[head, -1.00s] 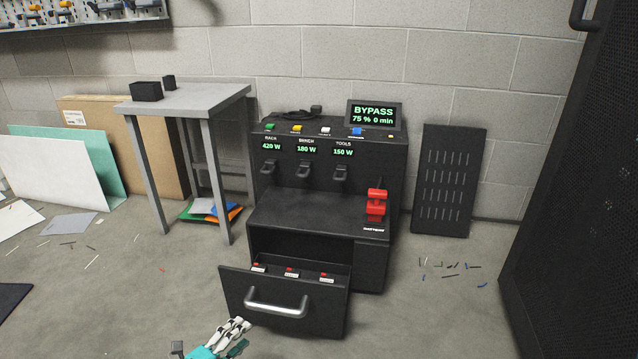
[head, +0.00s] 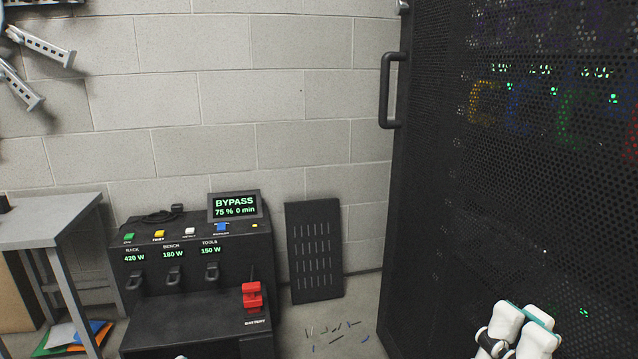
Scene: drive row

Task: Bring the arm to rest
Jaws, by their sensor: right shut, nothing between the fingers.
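My right gripper (head: 522,328) shows at the bottom right of the head view, white with teal parts. Its fingers are together and hold nothing. It appears in front of the dark perforated cabinet, apart from the black power unit, and its arm is mostly cut off by the frame's edge.
The black power unit (head: 190,302) stands at lower left; its display (head: 234,206) reads BYPASS, 75 % 0 min. A red plug-like part (head: 252,296) sits on it. A slotted panel (head: 314,252) leans on the wall. The tall perforated cabinet (head: 440,200) fills the right.

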